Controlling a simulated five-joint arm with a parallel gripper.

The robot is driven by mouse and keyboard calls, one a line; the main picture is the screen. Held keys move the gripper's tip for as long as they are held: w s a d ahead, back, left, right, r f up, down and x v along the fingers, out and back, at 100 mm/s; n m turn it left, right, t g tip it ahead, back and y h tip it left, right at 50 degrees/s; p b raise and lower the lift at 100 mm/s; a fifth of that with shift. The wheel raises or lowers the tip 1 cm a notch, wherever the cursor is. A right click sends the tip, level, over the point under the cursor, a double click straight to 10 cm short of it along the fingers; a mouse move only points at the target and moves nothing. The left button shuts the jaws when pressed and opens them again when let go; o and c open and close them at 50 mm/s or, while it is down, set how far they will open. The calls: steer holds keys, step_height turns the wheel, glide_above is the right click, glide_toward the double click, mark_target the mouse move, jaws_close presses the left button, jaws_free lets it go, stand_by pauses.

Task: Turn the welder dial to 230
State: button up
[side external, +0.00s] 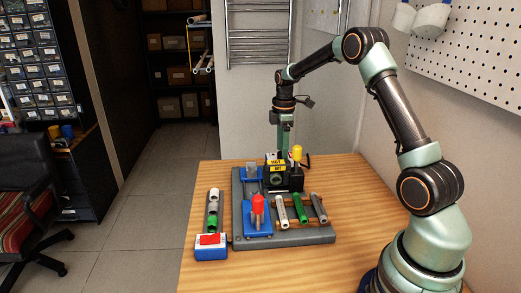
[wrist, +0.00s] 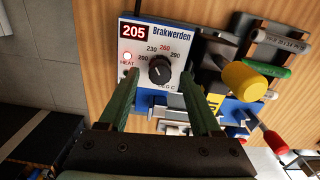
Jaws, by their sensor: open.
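The welder control panel (wrist: 185,92) is white with a blue lower edge, centred high in the wrist view. Its red display (wrist: 132,31) reads 205, and a red heat light (wrist: 127,56) glows. The black dial (wrist: 160,70) sits below a scale marked 200, 230, 260 and 290. Its pointer is too small to read surely. My gripper (wrist: 163,68) is open and empty, with one green finger on either side of the dial and apart from it. In the side view my gripper (side external: 285,150) points down behind the black welder (side external: 271,180); the dial is hidden there.
A yellow knob (wrist: 245,80) stands close right of the panel. Pipe pieces (side external: 300,208) and a red-handled blue clamp (side external: 257,220) sit on the grey base (side external: 290,240). A blue-and-white box (side external: 211,252) is at left. The wooden table (side external: 345,190) is clear at right.

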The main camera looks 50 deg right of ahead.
step_height(320, 180, up, 11)
stand_by(0.3)
steer(key=s+a+r+m+t, duration=0.1)
steer(key=s+a+r+m, duration=0.15)
steer(key=a, duration=0.35)
steer(key=s+a+r+m+t, duration=0.1)
steer(key=s+a+r+m, duration=0.1)
steer(key=s+a+r, duration=0.3)
steer(key=s+a+f+m+t, duration=0.1)
steer(key=s+a+f+m, duration=0.1)
steer(key=s+a, duration=0.2)
steer(key=s+a+f+m+t, duration=0.2)
steer(key=s+a+m, duration=0.1)
steer(key=s+a, duration=0.2)
steer(key=shift+a+f+t, duration=0.3)
steer(key=shift+a, duration=0.75)
